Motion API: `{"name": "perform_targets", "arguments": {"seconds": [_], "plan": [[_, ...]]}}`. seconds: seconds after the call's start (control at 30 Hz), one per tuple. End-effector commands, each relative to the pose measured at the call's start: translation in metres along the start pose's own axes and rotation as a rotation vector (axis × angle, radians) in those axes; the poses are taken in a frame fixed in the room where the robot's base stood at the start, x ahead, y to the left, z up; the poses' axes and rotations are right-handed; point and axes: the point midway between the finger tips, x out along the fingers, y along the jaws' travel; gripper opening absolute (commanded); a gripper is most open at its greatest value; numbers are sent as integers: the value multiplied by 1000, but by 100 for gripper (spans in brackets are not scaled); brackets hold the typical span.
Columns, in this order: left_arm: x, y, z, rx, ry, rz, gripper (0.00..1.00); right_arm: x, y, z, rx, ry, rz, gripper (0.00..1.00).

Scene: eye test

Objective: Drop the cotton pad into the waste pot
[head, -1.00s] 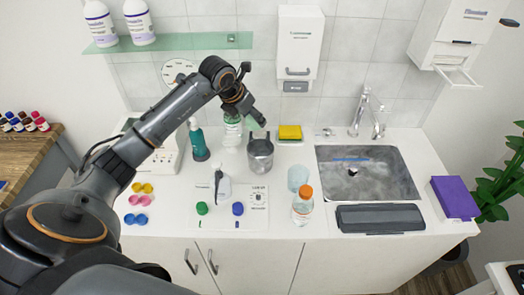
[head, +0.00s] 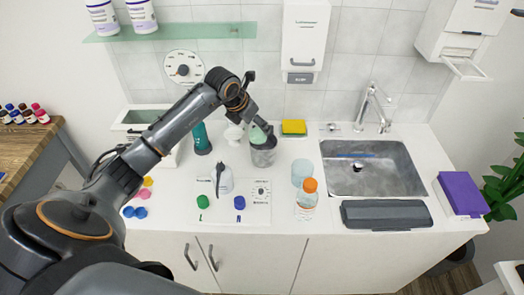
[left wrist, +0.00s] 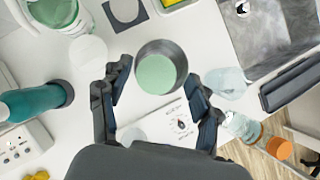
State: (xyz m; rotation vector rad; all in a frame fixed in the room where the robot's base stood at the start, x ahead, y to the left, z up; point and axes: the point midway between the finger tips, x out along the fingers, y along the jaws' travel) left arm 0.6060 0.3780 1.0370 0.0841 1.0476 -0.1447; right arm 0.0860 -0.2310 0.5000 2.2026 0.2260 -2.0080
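The cotton pad is a pale green disc (left wrist: 157,75). In the left wrist view it shows within the round mouth of the grey metal waste pot (left wrist: 150,48). In the head view the pad (head: 258,135) shows at the pot's rim, just below my left gripper (head: 264,128); I cannot tell whether it rests in the pot or is still falling. The pot (head: 264,156) stands upright on the white counter. In the left wrist view my left gripper (left wrist: 160,78) is open, its fingers on either side of the pad with gaps to it. My right gripper is not in view.
A teal bottle (head: 202,138) stands left of the pot, a yellow sponge (head: 293,127) behind it. The sink (head: 372,170) is farther right.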

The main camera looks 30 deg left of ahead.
Motion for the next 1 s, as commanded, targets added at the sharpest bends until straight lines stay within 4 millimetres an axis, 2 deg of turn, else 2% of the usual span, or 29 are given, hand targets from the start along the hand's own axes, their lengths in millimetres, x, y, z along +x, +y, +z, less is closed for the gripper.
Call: {"name": "perform_targets", "arguments": {"seconds": [0.33, 0.47, 0.57, 0.8, 1.0], "plan": [[-1, 0, 0, 0, 0, 0, 76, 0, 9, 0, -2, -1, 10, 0], [-10, 1, 1, 1, -2, 2, 76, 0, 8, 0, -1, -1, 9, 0], [-26, 2, 1, 2, -3, 4, 76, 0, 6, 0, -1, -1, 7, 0], [-78, 2, 1, 2, -3, 4, 76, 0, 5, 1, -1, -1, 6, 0], [-109, 1, 0, 1, -1, 2, 76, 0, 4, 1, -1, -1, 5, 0]]}}
